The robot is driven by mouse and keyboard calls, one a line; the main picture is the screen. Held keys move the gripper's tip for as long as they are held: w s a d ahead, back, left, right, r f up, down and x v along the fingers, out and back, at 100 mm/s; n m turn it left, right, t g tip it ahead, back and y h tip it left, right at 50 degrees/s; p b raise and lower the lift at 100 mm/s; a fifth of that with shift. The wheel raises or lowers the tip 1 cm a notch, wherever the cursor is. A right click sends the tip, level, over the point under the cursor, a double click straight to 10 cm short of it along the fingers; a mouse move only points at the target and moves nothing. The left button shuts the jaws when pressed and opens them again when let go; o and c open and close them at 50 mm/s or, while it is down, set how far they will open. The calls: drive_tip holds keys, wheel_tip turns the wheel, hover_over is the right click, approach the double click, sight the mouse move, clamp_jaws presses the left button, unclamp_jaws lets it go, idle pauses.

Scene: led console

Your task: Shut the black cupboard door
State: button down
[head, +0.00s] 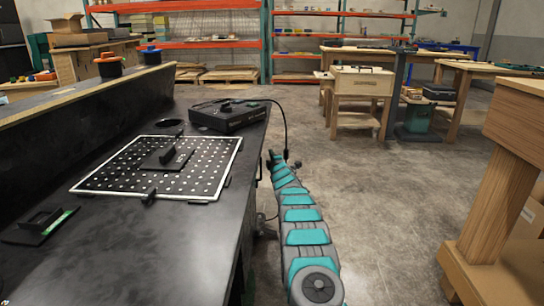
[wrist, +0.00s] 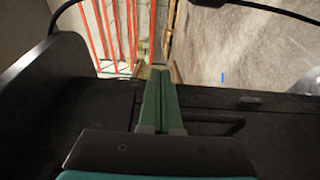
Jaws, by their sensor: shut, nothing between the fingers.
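My gripper (wrist: 162,75) is shut and empty, its two green fingers together, in front of a black panel in the wrist view. This panel looks like the cupboard door (wrist: 80,105), with a dark handle-like bar (wrist: 220,122) to the right of the fingers. I cannot tell whether the fingers touch it or how far the door is open. In the head view my teal and grey arm reaches forward along the right side of the black console (head: 90,250). The arm and worktop edge hide most of that side, and the door is not clear there.
On the console lie a perforated board (head: 120,178) and a black box (head: 229,116) whose cable (head: 284,122) hangs over the edge near my arm. A wooden bench (head: 500,190) stands at the right. Bare concrete floor (head: 385,210) lies between.

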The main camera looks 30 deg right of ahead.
drive_tip(key=shift+w+a, duration=0.45)
idle(0.3)
